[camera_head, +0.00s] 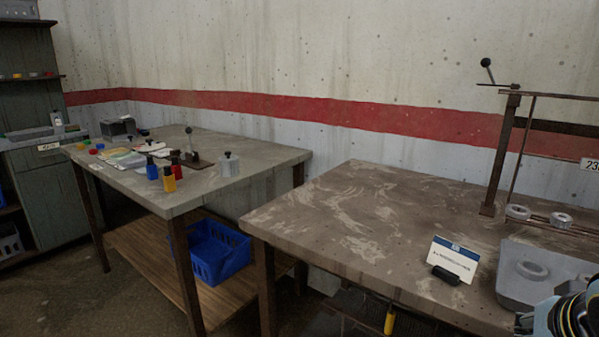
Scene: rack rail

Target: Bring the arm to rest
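A light blue and black part of my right arm (568,318) shows at the bottom right corner, beside the grey tray (512,296). The picture edge cuts it off, and its fingertips cannot be made out, so I cannot tell whether it is open or shut. My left gripper and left arm are not in view.
The near table (345,220) holds a sign card (454,260), grey rings (531,269) and a metal rack frame (500,160) with a lever. Its left half is clear. A second table (235,187) carries bottles (168,178); a blue crate (215,252) sits below.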

